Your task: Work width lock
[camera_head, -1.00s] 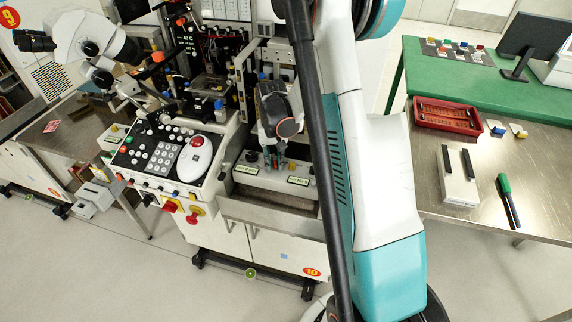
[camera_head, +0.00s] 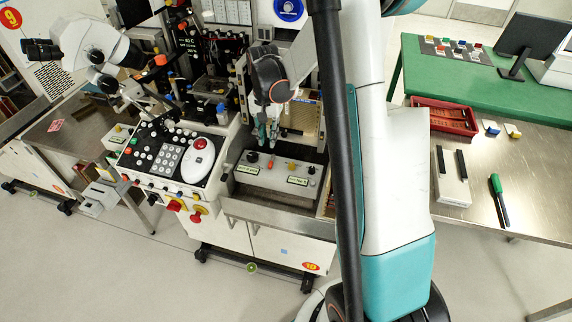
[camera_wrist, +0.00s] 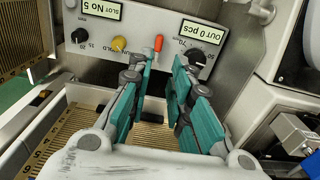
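The control panel (camera_head: 262,181) has a row of controls, also seen in the wrist view (camera_wrist: 140,18). A small orange lever (camera_wrist: 158,43) sits near the middle, also in the head view (camera_head: 270,163). Beside it is a black knob (camera_wrist: 195,57) with a scale marked 70, under the label "OUT 0 pcs". A yellow knob (camera_wrist: 119,43) and another black knob (camera_wrist: 79,35) are on the other side. My gripper (camera_head: 267,136), with teal finger pads (camera_wrist: 165,75), is open and empty. It hangs above the panel, apart from the lever. No lock label is readable.
A slotted brass-coloured magazine (camera_wrist: 75,135) lies below my fingers in the wrist view. The keypad console (camera_head: 165,155) stands left of the panel. On the right, a steel table holds a red tray (camera_head: 443,116), a white block (camera_head: 450,185) and a green-handled tool (camera_head: 498,195).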

